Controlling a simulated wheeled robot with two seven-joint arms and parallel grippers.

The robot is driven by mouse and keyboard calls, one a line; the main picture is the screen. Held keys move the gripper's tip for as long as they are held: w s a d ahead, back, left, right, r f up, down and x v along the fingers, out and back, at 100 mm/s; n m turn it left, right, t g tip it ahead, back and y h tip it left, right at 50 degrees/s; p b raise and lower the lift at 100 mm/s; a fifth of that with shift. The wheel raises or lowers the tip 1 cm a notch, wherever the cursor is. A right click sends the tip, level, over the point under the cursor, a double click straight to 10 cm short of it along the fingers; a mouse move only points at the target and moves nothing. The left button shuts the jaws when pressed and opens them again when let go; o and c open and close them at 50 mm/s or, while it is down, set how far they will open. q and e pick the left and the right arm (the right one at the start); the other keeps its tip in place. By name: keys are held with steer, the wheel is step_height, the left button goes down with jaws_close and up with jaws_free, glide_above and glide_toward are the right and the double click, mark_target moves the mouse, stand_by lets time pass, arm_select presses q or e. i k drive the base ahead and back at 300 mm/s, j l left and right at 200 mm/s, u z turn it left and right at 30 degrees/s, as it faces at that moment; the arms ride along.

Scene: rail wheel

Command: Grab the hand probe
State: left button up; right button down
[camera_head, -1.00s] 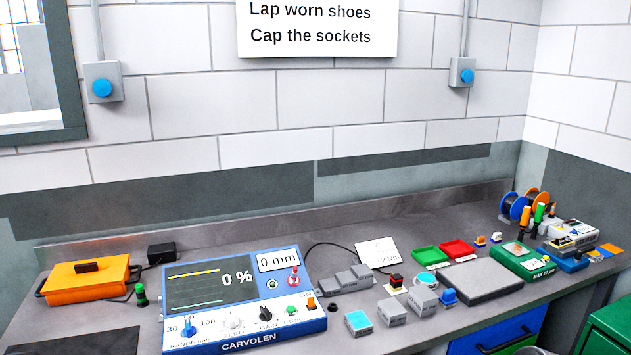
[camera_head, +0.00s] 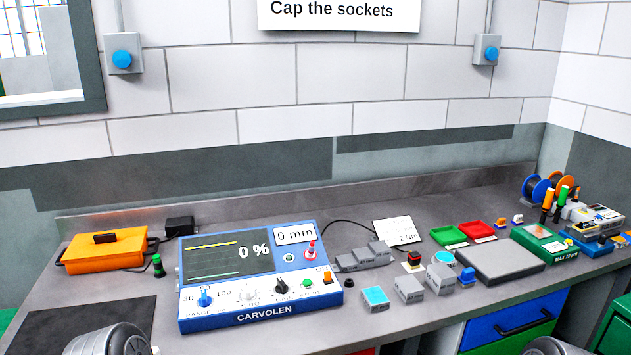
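No object is clearly recognisable as the hand probe. A small dark block with a red top (camera_head: 414,260) stands on the bench right of the blue flaw detector (camera_head: 250,318). Beside it are grey blocks (camera_head: 409,289), one with a cyan face (camera_head: 375,296) and a small blue-topped piece (camera_head: 466,275). A black cable (camera_head: 345,222) runs from behind the detector toward the white card; its far end is unclear. Neither gripper shows. Rounded grey parts at the bottom left and bottom right edges look like my arms.
An orange case (camera_head: 103,252) and green-topped plug (camera_head: 158,266) stand left, above a dark mat (camera_head: 60,335). Right are a green tray (camera_head: 446,236), red tray (camera_head: 476,231), grey plate (camera_head: 500,262), green box (camera_head: 543,246) and spools (camera_head: 541,188). The front bench strip is mostly clear.

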mark_target(414, 258)
steer(key=z, duration=1.45)
steer(key=i+l, duration=0.15)
steer(key=i, duration=0.15)
steer(key=i+l, duration=0.15)
steer(key=i, duration=0.1)
